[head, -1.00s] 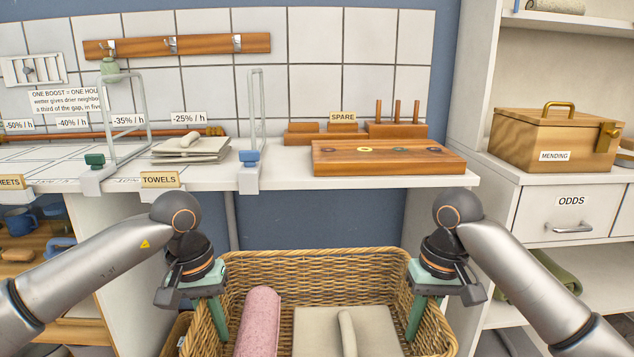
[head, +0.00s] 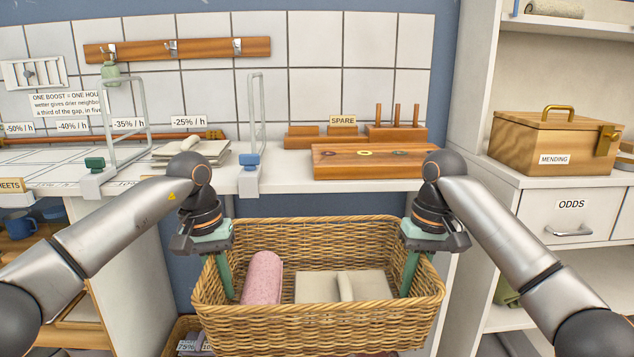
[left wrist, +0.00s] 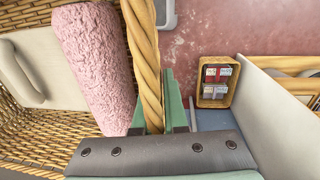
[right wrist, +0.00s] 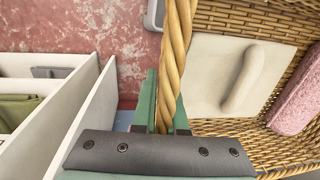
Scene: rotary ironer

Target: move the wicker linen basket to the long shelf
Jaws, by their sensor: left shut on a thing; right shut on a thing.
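The wicker linen basket (head: 318,323) hangs level between my two grippers, in front of the long white shelf (head: 282,174) and lower than its top. A rolled pink towel (head: 262,278) and a folded cream cloth (head: 325,287) lie in it. My left gripper (head: 223,276) is shut on the basket's left rim. The left wrist view shows its fingers on either side of the twisted rim (left wrist: 146,60). My right gripper (head: 409,273) is shut on the right rim, which also shows between its fingers in the right wrist view (right wrist: 177,50).
On the shelf stand a wooden tray (head: 365,165), a folded towel stack (head: 192,153) and wire dividers (head: 250,181). A wooden MENDING box (head: 552,143) stands on the cabinet at right. A small crate (left wrist: 215,100) is on the floor near my left gripper.

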